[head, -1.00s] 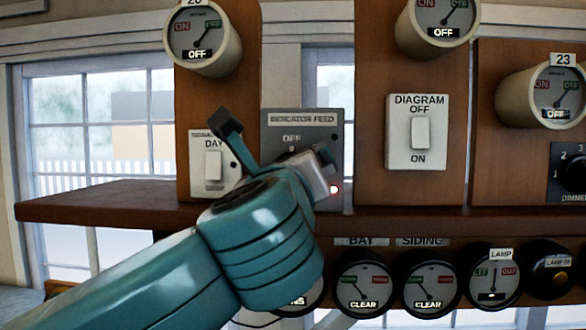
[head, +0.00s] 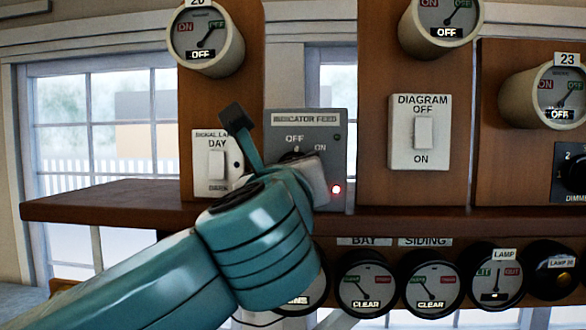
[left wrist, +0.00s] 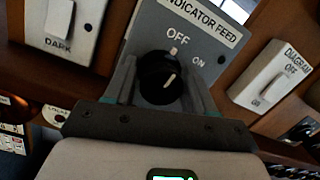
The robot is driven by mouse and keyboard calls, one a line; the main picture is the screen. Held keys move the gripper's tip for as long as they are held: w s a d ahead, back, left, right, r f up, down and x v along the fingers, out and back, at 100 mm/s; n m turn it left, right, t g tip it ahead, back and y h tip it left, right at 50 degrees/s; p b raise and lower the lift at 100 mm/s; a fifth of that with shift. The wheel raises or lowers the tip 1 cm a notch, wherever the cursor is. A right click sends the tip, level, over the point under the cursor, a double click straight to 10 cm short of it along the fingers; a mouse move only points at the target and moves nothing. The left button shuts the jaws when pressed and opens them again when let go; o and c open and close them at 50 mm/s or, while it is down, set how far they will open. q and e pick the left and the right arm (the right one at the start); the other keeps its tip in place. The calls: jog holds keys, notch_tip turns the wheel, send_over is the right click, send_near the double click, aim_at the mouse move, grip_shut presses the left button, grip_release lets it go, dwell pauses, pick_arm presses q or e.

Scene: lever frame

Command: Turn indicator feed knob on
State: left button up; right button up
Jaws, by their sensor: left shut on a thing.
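The indicator feed panel (head: 338,165) is a grey plate with OFF at the top and ON to the upper right. Its round black knob (left wrist: 157,70) shows in the left wrist view, with a white line that points up the plate, toward OFF rather than ON. My left gripper (left wrist: 160,82) is shut on the knob, one finger on each side. In the head view the gripper (head: 305,172) and its wrist cover the lower part of the knob. My right gripper is not in view.
A red light (head: 336,189) glows at the panel's lower right. The signal lamp switch (head: 216,166) is close on the left, and the diagram switch (head: 423,133) is farther right. A wooden shelf (head: 110,198) runs below, with round dials (head: 367,283) beneath it.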

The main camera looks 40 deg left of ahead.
pick_arm(q)
jog(key=m, duration=0.2)
jog(key=shift+d+m+h, duration=0.1)
jog(key=shift+m+h, duration=0.2)
jog(key=shift+m, duration=1.1)
jog(key=shift+m+h, duration=0.4)
jog(key=shift+m, duration=2.3)
jog(key=o, duration=1.2)
jog(key=shift+w, duration=0.1)
jog(key=shift+c, duration=0.2)
jog(key=shift+o, duration=1.2)
jog(key=shift+d, duration=0.2)
jog(key=shift+a+r, duration=0.1)
jog(key=shift+a, duration=0.1)
